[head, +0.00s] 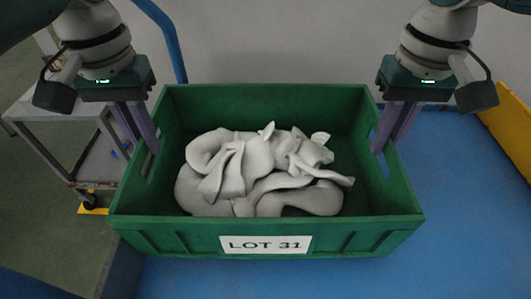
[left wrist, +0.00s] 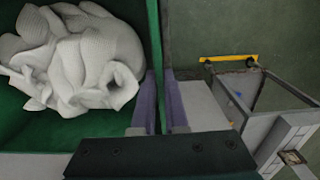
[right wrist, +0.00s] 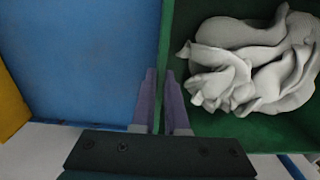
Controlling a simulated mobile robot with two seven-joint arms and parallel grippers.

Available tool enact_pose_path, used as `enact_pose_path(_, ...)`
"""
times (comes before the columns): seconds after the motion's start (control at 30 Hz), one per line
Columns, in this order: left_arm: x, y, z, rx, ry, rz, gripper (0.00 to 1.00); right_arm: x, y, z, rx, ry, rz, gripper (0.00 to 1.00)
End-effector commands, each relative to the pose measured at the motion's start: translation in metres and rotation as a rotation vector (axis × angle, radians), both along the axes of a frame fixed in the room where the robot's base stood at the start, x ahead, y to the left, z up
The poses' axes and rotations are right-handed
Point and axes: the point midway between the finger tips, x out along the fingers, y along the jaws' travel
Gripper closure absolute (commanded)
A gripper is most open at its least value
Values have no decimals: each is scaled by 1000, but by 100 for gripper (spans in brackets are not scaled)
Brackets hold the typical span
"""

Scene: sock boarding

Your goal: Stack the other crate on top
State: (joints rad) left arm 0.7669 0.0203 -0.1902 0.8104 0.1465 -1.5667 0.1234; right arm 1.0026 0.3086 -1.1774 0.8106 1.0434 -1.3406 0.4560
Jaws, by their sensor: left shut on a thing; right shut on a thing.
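A green crate (head: 352,238) with a "LOT 31" label (head: 265,244) on its front is in the middle of the head view. It holds a pile of white socks (head: 255,170). My left gripper (head: 140,135) is shut on the crate's left side wall, one finger inside and one outside, as the left wrist view (left wrist: 156,105) shows. My right gripper (head: 388,135) is shut on the right side wall in the same way, seen also in the right wrist view (right wrist: 163,105). The crate looks level. Whether another crate is under it is hidden.
A blue surface (head: 460,200) spreads below and right of the crate. A yellow object (head: 510,125) stands at the far right. A grey cart or stand (head: 75,130) is on the left, with a yellow piece (head: 93,209) near its foot. A blue pole (head: 165,38) rises behind.

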Motion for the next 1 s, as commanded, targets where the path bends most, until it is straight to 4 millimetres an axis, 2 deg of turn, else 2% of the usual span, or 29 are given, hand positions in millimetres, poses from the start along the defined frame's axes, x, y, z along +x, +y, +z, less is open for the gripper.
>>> enact_pose_path(0.77, 0, 1, 0, 2, 1, 1, 100, 0, -1, 0, -1, 0, -1, 100)
enact_pose_path(1.0, 1, 1, 6, 2, -2, 1, 100, 1, 0, 6, 0, -2, -1, 100)
